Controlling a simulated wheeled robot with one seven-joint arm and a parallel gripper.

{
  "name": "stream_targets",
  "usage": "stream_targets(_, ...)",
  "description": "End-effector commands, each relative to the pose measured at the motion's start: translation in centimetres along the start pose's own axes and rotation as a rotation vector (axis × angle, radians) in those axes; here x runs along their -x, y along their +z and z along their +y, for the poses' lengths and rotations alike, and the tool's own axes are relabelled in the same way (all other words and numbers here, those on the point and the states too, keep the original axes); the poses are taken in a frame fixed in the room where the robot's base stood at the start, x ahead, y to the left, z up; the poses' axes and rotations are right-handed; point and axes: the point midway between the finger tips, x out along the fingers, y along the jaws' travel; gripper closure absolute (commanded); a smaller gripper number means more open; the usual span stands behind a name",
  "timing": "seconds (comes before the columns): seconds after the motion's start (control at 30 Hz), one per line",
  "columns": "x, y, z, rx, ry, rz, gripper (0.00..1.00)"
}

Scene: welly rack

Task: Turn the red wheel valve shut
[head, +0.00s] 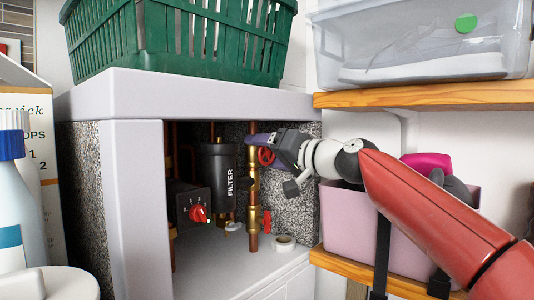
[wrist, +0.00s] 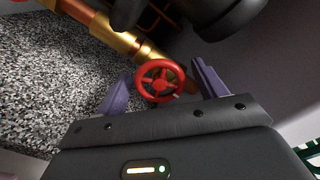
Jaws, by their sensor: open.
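The red wheel valve (head: 266,156) sits on a brass and copper pipe (head: 253,185) inside the cabinet, partly hidden behind my gripper in the head view. In the wrist view the red wheel (wrist: 159,81) shows whole, with spokes and a hub. My gripper (head: 258,140) reaches into the cabinet from the right. In the wrist view its two purple fingers (wrist: 160,88) are open, one on each side of the wheel, with gaps to the rim. I cannot tell whether the wheel lies fully between the fingertips in depth.
A black filter canister (head: 217,180) and a box with a red knob (head: 198,214) stand left of the pipe. A lower red handle (head: 266,222) and a tape roll (head: 284,242) are below. A green basket (head: 180,40) sits on top; a pink bin (head: 347,225) stands right.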

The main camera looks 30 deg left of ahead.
Motion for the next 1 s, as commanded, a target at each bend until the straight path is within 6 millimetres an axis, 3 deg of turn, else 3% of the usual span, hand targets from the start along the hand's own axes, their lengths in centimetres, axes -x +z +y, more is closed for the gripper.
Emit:
stream_targets(0.17,0.6,0.1,0.2,0.001,0.002,0.001,0.29)
stream_targets(0.6,6.9,0.2,0.3,0.002,0.002,0.002,0.29)
stream_targets(1.0,7.8,0.0,0.0,0.0,0.0,0.0,0.29)
